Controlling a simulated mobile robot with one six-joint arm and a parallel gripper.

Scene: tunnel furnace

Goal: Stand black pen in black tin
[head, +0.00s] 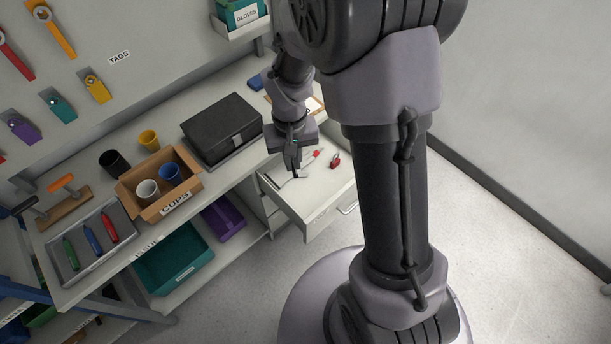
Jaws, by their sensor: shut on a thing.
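The black tin (115,162) stands on the counter at the left, behind the cardboard box, with its open top up. My gripper (293,164) is over the open drawer, well to the right of the tin. It is shut on a slim dark thing that shows just below the fingers and looks like the black pen (296,174). The fingers hide most of the pen, and I cannot tell whether its lower end touches the drawer floor.
The open drawer (318,207) holds a red-and-white pen (312,159) and a red padlock (336,160). A grey tray (118,247) holds coloured markers.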

